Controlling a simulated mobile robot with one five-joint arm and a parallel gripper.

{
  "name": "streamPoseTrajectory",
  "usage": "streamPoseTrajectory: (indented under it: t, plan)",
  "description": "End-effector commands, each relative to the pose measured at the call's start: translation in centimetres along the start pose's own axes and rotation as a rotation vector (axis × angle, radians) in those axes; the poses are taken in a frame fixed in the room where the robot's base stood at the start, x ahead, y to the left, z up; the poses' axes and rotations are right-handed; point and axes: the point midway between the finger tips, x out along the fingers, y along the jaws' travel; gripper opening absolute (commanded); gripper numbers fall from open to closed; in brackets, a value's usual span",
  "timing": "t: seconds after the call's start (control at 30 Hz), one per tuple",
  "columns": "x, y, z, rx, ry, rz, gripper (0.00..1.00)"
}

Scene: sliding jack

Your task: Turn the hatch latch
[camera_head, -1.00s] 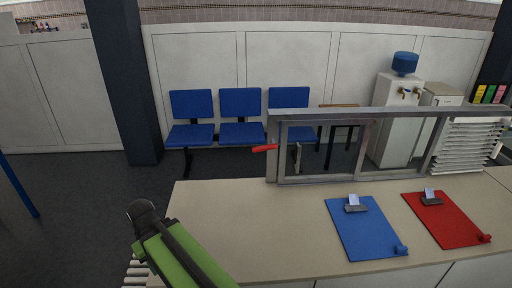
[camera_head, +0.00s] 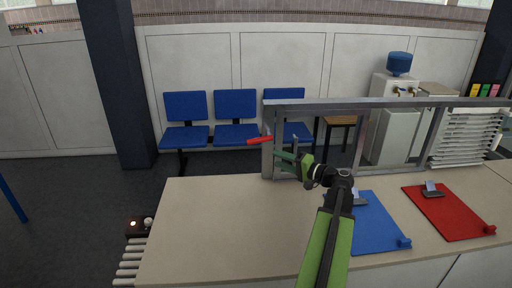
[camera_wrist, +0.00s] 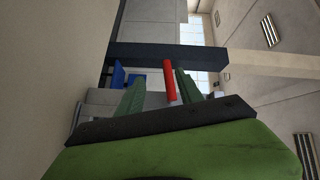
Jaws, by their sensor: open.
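The hatch latch is a red handle (camera_head: 260,140) sticking out to the left from the left post of the grey metal hatch frame (camera_head: 267,160) on the counter. My gripper (camera_head: 284,160) is just right of and slightly below the handle, near the left post, with its green fingers pointing left. In the wrist view the red handle (camera_wrist: 169,80) appears upright between the two open green fingers (camera_wrist: 157,92), nearer the right one. I cannot tell whether a finger touches it. My arm hides part of the frame's lower rail.
A blue clipboard (camera_head: 378,228) and a red clipboard (camera_head: 450,215) lie on the beige counter (camera_head: 220,215). The counter's left part is clear. Blue chairs (camera_head: 236,118) and a water dispenser (camera_head: 392,115) stand behind the hatch.

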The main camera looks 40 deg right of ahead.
Motion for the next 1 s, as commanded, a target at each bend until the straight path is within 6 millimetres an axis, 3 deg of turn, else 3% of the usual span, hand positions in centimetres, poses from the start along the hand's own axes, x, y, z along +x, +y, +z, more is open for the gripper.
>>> streamPoseTrajectory:
  t: [0.03,0.1,0.33,0.47,0.8,1.0]
  plan:
    - [-1.5,0.0,-1.4,0.003,0.038,-0.021,0.43]
    - [-2.6,-0.3,-2.4,0.006,0.067,-0.039,0.43]
    - [-2.0,-0.5,-2.7,0.007,0.072,-0.046,0.43]
    - [0.6,-0.7,-2.8,0.007,0.068,-0.046,0.43]
    - [9.3,-1.0,-3.4,0.007,0.067,-0.046,0.43]
    - [13.1,-1.2,-3.7,0.007,0.068,-0.045,0.43]
